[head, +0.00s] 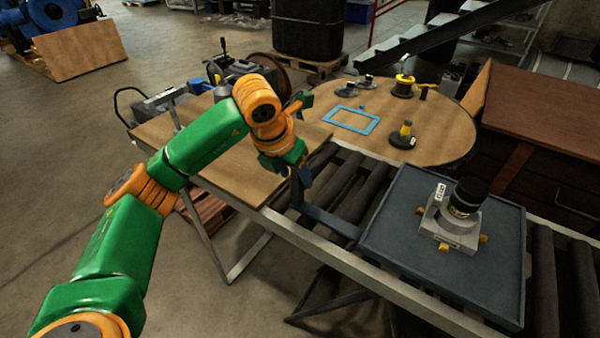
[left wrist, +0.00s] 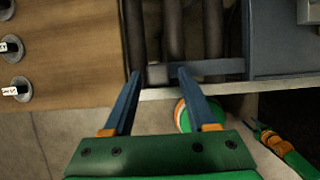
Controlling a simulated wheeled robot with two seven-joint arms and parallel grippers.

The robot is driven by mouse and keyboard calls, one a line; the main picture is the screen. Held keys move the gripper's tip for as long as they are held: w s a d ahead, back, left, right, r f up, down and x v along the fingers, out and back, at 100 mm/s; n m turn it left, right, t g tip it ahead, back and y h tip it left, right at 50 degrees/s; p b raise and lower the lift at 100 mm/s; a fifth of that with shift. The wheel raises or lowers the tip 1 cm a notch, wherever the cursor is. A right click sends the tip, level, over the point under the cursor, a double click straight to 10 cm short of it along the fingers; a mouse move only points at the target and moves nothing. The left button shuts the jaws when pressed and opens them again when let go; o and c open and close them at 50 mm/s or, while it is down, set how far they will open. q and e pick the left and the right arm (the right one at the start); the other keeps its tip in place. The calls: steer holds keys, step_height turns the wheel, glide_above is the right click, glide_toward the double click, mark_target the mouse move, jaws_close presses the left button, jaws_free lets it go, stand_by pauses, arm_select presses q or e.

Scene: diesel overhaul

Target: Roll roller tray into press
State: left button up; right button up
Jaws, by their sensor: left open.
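The roller tray (head: 385,235) is a flat dark blue-grey tray on the roller conveyor, carrying a grey housing (head: 455,225) with a black cylinder on top. A dark bar (head: 325,218) reaches out from its left side; it also shows in the left wrist view (left wrist: 215,69), ending in a small grey block. My left gripper (head: 300,180) is open above the bar's end. In the left wrist view its two blue fingers (left wrist: 160,73) point toward the bar, with the block between the tips; contact cannot be told. My right gripper (left wrist: 260,130) appears at lower right, its jaws unclear. I cannot identify the press.
Bare rollers (head: 360,180) lie left of the tray, with more (head: 560,270) to its right. A wooden bench top (head: 235,165) borders the conveyor's left end. Behind it, a round table (head: 440,130) holds a blue frame (head: 352,119) and several small parts.

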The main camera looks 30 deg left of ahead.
arm_select(q)
steer(key=shift+x, duration=1.2)
steer(key=shift+w+f, duration=0.25)
steer(key=shift+s+r, duration=0.1)
steer(key=shift+s, duration=0.05)
jaws_close()
